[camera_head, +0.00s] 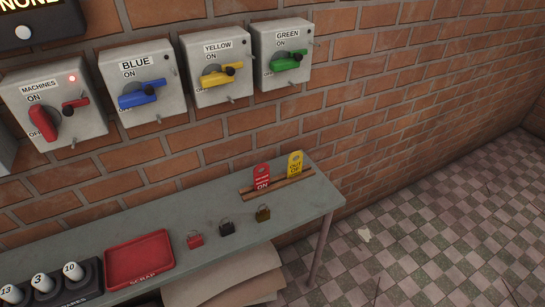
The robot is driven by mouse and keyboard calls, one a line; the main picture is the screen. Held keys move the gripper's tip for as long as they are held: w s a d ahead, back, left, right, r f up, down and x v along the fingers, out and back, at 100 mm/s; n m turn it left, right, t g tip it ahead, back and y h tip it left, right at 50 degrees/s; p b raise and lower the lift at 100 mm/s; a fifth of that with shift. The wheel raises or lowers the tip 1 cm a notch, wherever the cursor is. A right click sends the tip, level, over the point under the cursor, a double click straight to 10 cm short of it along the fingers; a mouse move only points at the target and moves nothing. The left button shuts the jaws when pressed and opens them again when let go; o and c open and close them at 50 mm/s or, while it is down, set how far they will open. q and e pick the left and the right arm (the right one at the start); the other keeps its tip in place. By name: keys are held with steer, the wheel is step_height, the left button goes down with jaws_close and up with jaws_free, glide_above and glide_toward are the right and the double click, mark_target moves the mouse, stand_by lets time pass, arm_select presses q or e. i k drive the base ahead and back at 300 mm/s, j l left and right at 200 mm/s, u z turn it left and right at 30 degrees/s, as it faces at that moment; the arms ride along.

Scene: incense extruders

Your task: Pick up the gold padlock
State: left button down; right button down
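The gold padlock (263,214) stands on the grey table (205,207), near its right end. It is the rightmost of three padlocks in a row. A black padlock (227,228) is to its left, and a red padlock (195,240) is further left. Nothing touches the gold padlock. Neither of my grippers is in view.
A wooden rack (277,186) with a red tag (262,176) and a yellow tag (295,164) stands behind the gold padlock. A red scrap tray (139,259) lies left of the padlocks. Switch boxes hang on the brick wall. The table's front edge is close to the padlocks.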

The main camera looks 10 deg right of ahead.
mark_target(262, 216)
steer(key=i+j+z, duration=0.1)
steer(key=j+z, duration=0.2)
steer(key=j, duration=0.55)
steer(key=j+z, duration=0.3)
steer(key=j, duration=0.55)
